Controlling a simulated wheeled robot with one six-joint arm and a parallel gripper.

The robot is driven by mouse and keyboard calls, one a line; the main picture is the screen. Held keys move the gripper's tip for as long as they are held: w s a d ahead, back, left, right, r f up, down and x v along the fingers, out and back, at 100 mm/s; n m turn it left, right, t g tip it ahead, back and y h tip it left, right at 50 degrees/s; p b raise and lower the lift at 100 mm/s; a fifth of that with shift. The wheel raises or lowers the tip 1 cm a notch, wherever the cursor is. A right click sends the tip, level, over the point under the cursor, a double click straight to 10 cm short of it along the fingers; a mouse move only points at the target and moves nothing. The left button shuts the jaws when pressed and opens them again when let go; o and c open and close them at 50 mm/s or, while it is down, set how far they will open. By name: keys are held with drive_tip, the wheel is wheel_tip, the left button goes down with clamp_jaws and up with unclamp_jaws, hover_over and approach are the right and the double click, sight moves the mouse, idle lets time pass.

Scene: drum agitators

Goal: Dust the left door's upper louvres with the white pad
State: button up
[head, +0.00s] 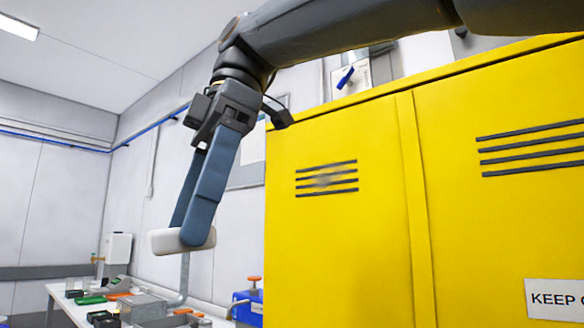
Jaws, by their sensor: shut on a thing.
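My gripper (192,236) points down with its blue-grey fingers shut on the white pad (168,243). The pad hangs in the air to the left of the yellow cabinet, apart from its doors in the picture. The cabinet's left door (335,245) is shut. Its upper louvres (327,188) are several dark horizontal slots, to the right of the gripper and higher than the pad. A greyish smudge (322,181) lies over the middle of these louvres.
The right door (500,230) has its own louvres (535,150) and a sign (555,299) low down. A workbench (62,303) with small tools and boxes stands at the lower left. A blue item with an orange top (250,303) stands beside the cabinet. My arm passes over the cabinet's top edge.

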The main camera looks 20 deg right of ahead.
drive_tip(key=w+d+r+n+t+h+p, duration=0.1)
drive_tip(key=w+d+r+t+h+p, duration=0.1)
drive_tip(key=w+d, duration=0.5)
drive_tip(key=w+d+r+n+t+h+p, duration=0.2)
drive_tip(key=w+d+r+h, duration=0.4)
drive_tip(key=w, duration=0.6)
drive_tip(key=w+d+r+n+t+h+p, duration=0.1)
drive_tip(key=w+d+r+t+h, duration=0.3)
drive_tip(key=w, duration=0.5)
drive_tip(key=shift+w+d+r+t+h+p, duration=0.15)
drive_tip(key=shift+d+h+p, duration=0.3)
drive_tip(key=shift+d, duration=0.45)
drive_tip(key=shift+w+d+f+t+h+p, duration=0.15)
drive_tip(key=shift+d+h+p, duration=0.15)
drive_tip(key=shift+d+h, duration=0.45)
drive_tip(key=shift+w+d+r+y+p, duration=0.15)
drive_tip(key=shift+w+d+p, duration=0.2)
drive_tip(key=shift+d, duration=0.2)
drive_tip(key=shift+w+d+f+y+p, duration=0.1)
drive_tip(key=shift+w+d+y+p, duration=0.15)
drive_tip(key=shift+d, duration=0.3)
drive_tip(key=shift+s+d+p, duration=0.3)
drive_tip(key=shift+s+d, duration=0.85)
drive_tip(key=shift+s, duration=0.4)
drive_tip(key=shift+s+d+p, duration=0.25)
drive_tip(key=shift+s+d, duration=0.85)
drive_tip(key=shift+s, duration=0.5)
drive_tip(key=shift+s+d+p, duration=0.3)
drive_tip(key=shift+s+d, duration=0.85)
drive_tip(key=shift+s, duration=0.4)
